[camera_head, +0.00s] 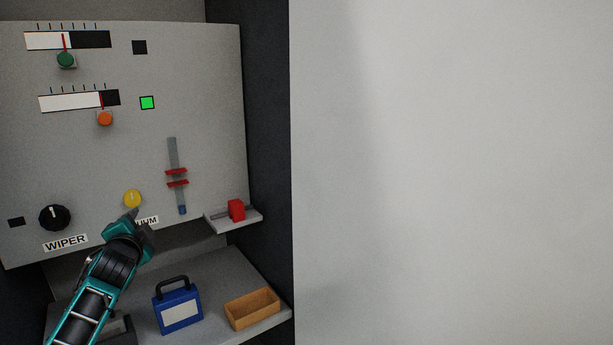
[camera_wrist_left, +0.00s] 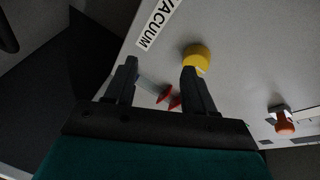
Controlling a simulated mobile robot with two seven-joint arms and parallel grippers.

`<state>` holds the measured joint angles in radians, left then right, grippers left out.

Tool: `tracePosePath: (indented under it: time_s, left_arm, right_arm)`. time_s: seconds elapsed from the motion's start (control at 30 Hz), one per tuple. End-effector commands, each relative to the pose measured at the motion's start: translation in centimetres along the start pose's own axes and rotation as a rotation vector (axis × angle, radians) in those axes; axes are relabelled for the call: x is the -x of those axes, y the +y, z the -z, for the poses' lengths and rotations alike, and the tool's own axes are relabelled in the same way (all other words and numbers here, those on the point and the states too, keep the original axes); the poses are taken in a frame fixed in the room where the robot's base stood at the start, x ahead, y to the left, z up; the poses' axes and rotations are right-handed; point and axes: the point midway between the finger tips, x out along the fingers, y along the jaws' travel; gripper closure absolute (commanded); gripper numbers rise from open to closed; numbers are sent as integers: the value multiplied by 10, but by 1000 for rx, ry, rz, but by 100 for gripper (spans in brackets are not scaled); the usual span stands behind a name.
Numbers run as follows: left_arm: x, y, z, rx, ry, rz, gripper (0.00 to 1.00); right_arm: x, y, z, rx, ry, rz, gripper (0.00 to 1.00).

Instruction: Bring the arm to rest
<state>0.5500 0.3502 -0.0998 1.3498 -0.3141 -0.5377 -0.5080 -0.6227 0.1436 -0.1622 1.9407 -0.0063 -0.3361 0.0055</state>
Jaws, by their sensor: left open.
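My left gripper (camera_head: 130,222) is in front of the lower part of the grey control panel (camera_head: 205,75), just below the yellow knob (camera_head: 133,198). The left wrist view shows its two fingers apart (camera_wrist_left: 157,80) with nothing held between them. In that view the yellow knob (camera_wrist_left: 196,57) shows by the tip of the right finger; whether they touch I cannot tell. My right gripper is in neither view.
The panel also has a black WIPER knob (camera_head: 54,217), green (camera_head: 66,60) and orange (camera_head: 105,118) knobs, a slider with red markers (camera_head: 177,183), and a red block (camera_head: 236,210) on a small ledge. Below, a shelf holds a blue case (camera_head: 178,310) and wooden tray (camera_head: 239,317).

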Motion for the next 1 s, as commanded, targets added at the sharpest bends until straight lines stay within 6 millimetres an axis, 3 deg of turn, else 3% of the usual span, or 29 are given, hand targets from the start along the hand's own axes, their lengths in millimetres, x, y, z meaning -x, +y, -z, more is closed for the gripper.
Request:
tracePosePath:
  time_s: [0.3,0.33,0.4,0.57,0.67,0.8,1.0]
  left_arm:
    - [5,-3,45,775,231,-76,46]
    - [8,5,45,814,236,-93,46]
    - [22,41,38,795,213,-137,46]
    - [59,107,25,790,178,-228,46]
    - [90,152,15,793,149,-295,46]
    - [152,218,-3,807,95,-403,46]
    - [257,290,-27,846,1,-553,46]
  right_arm:
    - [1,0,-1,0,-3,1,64]
    - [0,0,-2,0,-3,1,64]
    - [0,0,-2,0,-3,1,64]
    - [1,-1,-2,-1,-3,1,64]
    - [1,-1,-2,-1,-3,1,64]
    - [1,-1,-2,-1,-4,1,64]
    - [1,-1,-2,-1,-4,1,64]
